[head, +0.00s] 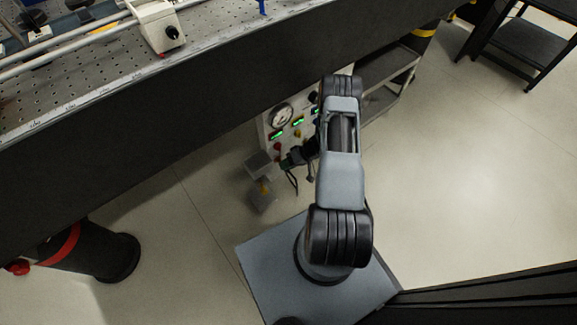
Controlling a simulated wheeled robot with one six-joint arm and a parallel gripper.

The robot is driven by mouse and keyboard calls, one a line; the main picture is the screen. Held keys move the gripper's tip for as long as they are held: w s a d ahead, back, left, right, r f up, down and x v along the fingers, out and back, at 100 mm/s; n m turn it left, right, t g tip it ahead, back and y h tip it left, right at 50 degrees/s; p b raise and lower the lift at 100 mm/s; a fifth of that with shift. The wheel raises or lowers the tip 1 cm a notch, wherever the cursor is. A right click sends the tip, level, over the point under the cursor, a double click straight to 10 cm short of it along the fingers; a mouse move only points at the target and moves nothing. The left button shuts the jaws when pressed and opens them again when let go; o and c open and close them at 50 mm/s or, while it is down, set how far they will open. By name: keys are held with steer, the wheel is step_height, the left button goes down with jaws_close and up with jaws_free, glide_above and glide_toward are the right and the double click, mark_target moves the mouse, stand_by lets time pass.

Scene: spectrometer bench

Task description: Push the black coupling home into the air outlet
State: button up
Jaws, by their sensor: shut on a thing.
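My gripper (293,178) is below the bench edge, in front of a pale panel (266,132) with a round gauge and green-lit displays. My arm covers the panel's right part. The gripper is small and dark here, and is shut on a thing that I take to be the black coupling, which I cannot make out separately. I cannot pick out the air outlet among the panel's fittings, or tell whether the coupling touches it.
A grey block-like fixture with yellow on it (258,166) stands just left of the gripper. The perforated bench top (100,85) overhangs above. A black bench leg with a red band (95,250) is at lower left. Open floor (460,180) lies to the right.

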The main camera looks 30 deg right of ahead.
steer(key=shift+w+a, duration=0.1)
steer(key=shift+w, duration=0.5)
steer(key=shift+w, duration=0.1)
stand_by(0.3)
steer(key=o, duration=1)
steer(key=p+v, duration=0.4)
steer(key=v, duration=1)
steer(key=shift+f, duration=0.1)
